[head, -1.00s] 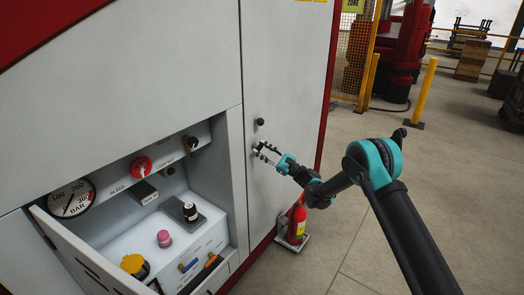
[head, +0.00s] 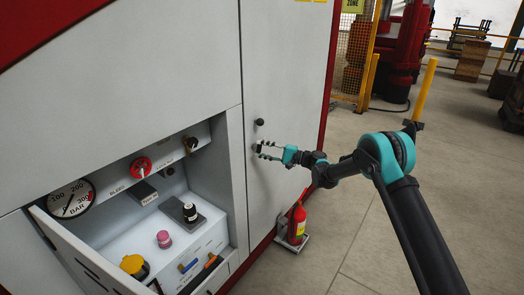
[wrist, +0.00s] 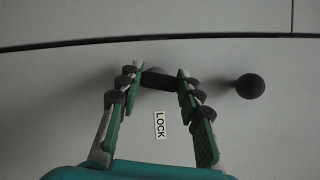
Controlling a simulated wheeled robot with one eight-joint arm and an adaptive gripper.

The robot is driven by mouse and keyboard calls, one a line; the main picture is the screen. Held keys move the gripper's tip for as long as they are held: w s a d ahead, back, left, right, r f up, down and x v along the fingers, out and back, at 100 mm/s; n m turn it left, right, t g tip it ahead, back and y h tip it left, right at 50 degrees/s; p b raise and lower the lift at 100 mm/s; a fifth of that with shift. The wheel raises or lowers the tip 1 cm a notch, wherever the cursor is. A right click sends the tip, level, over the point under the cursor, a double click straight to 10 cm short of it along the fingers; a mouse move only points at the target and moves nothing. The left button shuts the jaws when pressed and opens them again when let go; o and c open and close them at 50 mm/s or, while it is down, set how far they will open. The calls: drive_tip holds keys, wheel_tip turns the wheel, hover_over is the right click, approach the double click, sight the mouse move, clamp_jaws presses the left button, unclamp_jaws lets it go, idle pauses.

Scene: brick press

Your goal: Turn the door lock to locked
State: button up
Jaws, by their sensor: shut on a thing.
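The door lock (wrist: 158,79) is a small dark turn-piece on the pale grey door, lying crosswise in the wrist view with a LOCK label (wrist: 160,125) below it. My gripper (wrist: 160,80) is shut on the lock, one fingertip at each end; the fingertips partly hide its ends. In the head view, my gripper (head: 260,150) reaches the door (head: 285,80) from the right, below a round black knob (head: 259,122). That knob also shows right of the fingers in the wrist view (wrist: 249,86), apart from them.
Left of the door is an open recess with a pressure gauge (head: 71,198), a red knob (head: 141,167), a pink button (head: 164,238) and a yellow cap (head: 133,264). A fire extinguisher (head: 297,223) stands on the floor below my arm.

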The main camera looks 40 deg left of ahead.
drive_tip(key=shift+n+h, duration=0.5)
drive_tip(key=shift+n, duration=0.8)
drive_tip(key=o, duration=1.2)
drive_tip(key=shift+c, duration=0.2)
drive_tip(key=v, duration=1.2)
drive_tip(key=shift+r, duration=0.2)
